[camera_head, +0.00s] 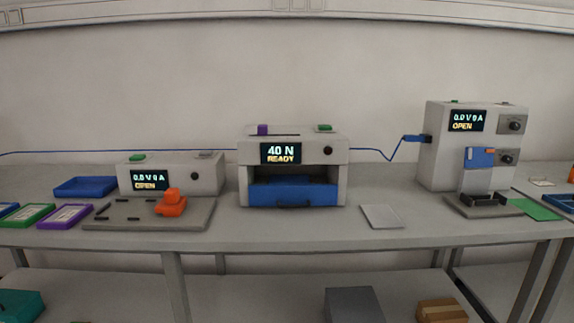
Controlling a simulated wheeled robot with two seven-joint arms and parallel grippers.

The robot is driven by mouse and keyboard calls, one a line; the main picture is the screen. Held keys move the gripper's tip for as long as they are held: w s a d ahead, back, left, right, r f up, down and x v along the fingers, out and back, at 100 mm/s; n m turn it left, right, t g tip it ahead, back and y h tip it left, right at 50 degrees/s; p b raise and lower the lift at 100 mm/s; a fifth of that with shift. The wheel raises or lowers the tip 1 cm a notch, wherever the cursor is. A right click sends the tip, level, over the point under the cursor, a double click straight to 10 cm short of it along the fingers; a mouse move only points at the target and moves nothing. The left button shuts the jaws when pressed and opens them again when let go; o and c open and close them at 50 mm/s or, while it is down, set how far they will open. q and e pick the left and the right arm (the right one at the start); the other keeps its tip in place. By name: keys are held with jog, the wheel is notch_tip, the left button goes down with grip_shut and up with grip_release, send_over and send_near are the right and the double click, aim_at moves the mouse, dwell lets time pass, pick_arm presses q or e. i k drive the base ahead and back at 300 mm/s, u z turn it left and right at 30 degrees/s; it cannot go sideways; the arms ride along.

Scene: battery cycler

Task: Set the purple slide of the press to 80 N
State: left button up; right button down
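The press (243,172) is a grey box in the middle of the bench. Its display (281,153) reads "40 N READY". The purple slide (262,130) is a small block on top of the press, left of the middle of its top face. A green button (324,128) sits on the top right, and a black knob (327,151) is on the front right. A blue drawer (292,194) with a dark handle is at the bottom of the press opening. Neither of my grippers shows in the head view.
A low grey unit (207,174) reading "0.0 V 0 A OPEN" stands left, with an orange clamp (171,204) on its plate. A taller unit (434,160) stands right. A flat grey plate (381,216) lies right of the press. Bench in front of the press is clear.

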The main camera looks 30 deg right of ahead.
aim_at(262, 128)
jog(key=k, duration=1.1)
jog(key=z, duration=0.8)
jog(key=i, duration=1.45)
jog(key=u, duration=0.35)
